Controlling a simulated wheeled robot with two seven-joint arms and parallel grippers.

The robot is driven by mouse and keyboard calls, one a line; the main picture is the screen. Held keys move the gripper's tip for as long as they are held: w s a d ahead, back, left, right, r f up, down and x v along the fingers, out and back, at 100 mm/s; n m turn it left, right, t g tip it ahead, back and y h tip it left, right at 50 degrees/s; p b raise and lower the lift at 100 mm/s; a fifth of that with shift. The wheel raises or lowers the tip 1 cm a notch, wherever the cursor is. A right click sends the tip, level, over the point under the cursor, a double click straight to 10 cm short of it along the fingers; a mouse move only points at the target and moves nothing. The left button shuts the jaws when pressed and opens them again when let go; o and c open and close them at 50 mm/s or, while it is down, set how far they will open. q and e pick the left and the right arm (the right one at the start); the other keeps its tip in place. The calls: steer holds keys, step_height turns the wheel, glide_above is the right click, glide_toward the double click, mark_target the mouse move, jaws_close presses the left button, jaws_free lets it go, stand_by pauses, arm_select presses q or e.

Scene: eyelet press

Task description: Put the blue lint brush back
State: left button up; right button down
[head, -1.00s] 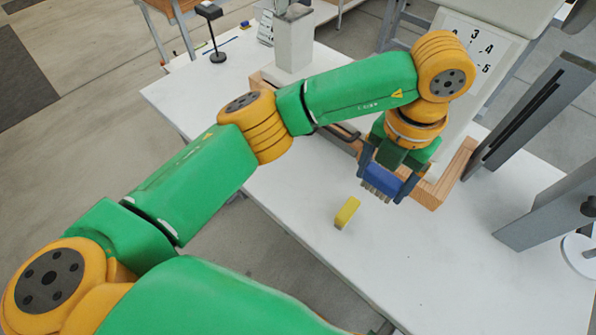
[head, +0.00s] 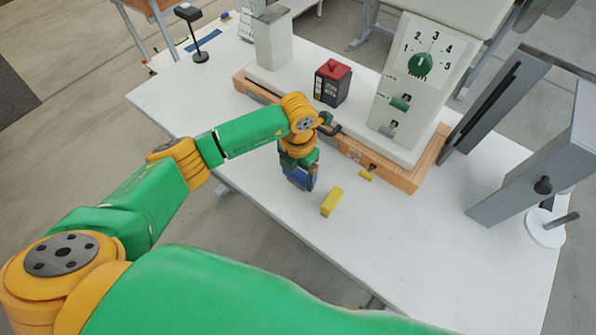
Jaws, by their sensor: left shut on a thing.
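The blue lint brush (head: 296,178) is in my left gripper (head: 300,182), which is shut on it. The gripper points down over the white table, in front of the press's wooden base and just left of a yellow block (head: 331,201). The gripper and wrist partly hide the brush, and its bristles cannot be made out. Whether the brush touches the table cannot be told. My right gripper is not in view.
The press (head: 388,130) with a numbered dial (head: 420,64) stands on a wooden base (head: 400,176). A red-topped black box (head: 332,82) is beside it. Grey uprights (head: 510,90) stand at right. A blue strip (head: 203,40) lies at the back left.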

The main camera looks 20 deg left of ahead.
mark_target(298, 172)
arm_select(q)
steer(key=shift+f, duration=0.15)
steer(key=o, duration=1)
steer(key=shift+o, duration=0.2)
steer(key=shift+r, duration=0.35)
step_height(298, 172, up, 11)
steer(key=shift+w+f+b, duration=0.1)
steer(key=shift+f+b, duration=0.1)
steer(key=shift+b, duration=0.7)
steer(key=shift+r, duration=0.55)
